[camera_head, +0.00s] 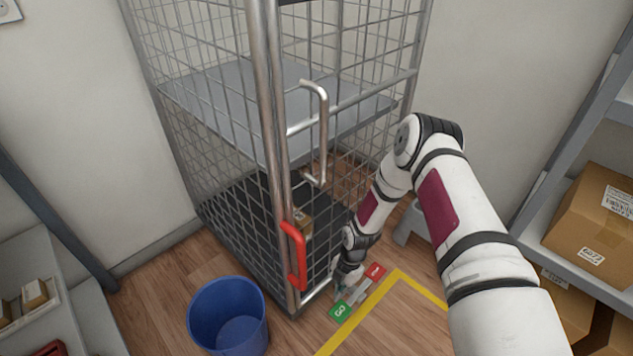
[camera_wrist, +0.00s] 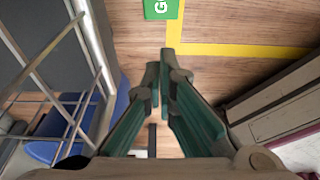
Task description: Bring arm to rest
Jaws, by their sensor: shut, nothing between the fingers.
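My white arm reaches down from the lower right of the head view, beside the wire roll cage (camera_head: 275,150). My gripper (camera_head: 345,287) is low at the cage's front right corner, partly hidden by my own wrist. In the wrist view my gripper (camera_wrist: 164,62) has its green-grey fingers brought together at the tips, with nothing held. Wood floor shows beyond the fingertips. I cannot tell whether the gripper touches the cage or the floor.
A blue bin (camera_head: 228,318) stands in front. Green (camera_head: 340,312) and red (camera_head: 375,272) labels lie near yellow tape (camera_head: 405,277). Shelving with cartons (camera_head: 590,225) is right.

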